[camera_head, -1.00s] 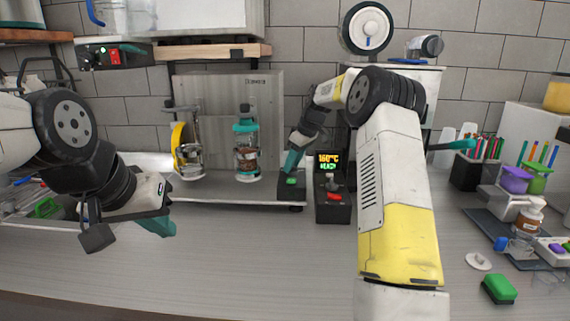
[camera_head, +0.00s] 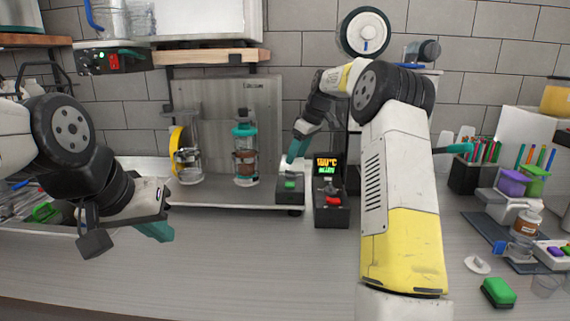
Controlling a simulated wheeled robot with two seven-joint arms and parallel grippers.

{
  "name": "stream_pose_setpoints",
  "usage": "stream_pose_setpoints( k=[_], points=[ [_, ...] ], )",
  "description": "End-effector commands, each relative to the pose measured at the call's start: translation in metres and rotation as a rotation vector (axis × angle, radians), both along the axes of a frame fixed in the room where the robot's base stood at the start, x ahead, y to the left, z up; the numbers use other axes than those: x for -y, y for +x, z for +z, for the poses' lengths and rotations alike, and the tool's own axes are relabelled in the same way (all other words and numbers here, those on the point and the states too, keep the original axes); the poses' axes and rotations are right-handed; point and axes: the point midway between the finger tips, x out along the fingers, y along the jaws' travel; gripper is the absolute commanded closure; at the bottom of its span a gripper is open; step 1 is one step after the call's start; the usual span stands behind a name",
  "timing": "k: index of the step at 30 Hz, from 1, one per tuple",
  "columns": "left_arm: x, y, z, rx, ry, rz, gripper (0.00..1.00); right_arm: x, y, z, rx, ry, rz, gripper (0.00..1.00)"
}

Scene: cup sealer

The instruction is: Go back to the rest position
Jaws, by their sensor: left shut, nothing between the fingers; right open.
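My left gripper (camera_head: 155,230) hangs over the front left of the counter, with its teal fingertips pointing down and right. It is shut and holds nothing. My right gripper (camera_head: 293,157) reaches to the back of the counter, with its teal fingertips just above a small black box with a green button (camera_head: 290,184). It holds nothing visible; the gap between its fingers is hard to see from here. The black sealer control box (camera_head: 331,203) with a lit temperature display and a red switch stands just right of that gripper.
A cup machine with a metal back panel (camera_head: 262,110) holds a clear cup with a teal ring (camera_head: 245,160). Pen holders (camera_head: 473,172), a brown bottle (camera_head: 526,223) and a green sponge (camera_head: 498,292) are at the right. The front middle of the counter (camera_head: 255,255) is clear.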

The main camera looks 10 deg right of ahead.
Motion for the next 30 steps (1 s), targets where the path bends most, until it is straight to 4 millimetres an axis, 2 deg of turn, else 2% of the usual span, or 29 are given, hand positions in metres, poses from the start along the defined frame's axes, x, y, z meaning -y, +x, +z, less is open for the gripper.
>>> stream_pose_setpoints(
  k=[5,15,19,23,30],
  points=[
    [0.0,0.0,0.0,0.0,0.0,0.0,1.0,0.006,-0.004,0.016,0.001,0.0,0.0,0.41],
    [0.0,0.0,0.0,0.0,0.0,0.0,1.0,0.006,-0.005,0.018,0.0,0.0,-0.001,0.41],
    [0.0,0.0,0.0,0.0,0.0,0.0,1.0,0.002,-0.014,0.027,0.002,-0.004,-0.016,0.41],
    [0.0,0.0,0.0,0.0,0.0,0.0,1.0,-0.006,-0.043,0.051,0.008,-0.015,-0.068,0.41],
    [0.0,0.0,0.0,0.0,0.0,0.0,1.0,-0.02,-0.127,0.092,0.027,-0.018,-0.225,0.41]
  ],
)
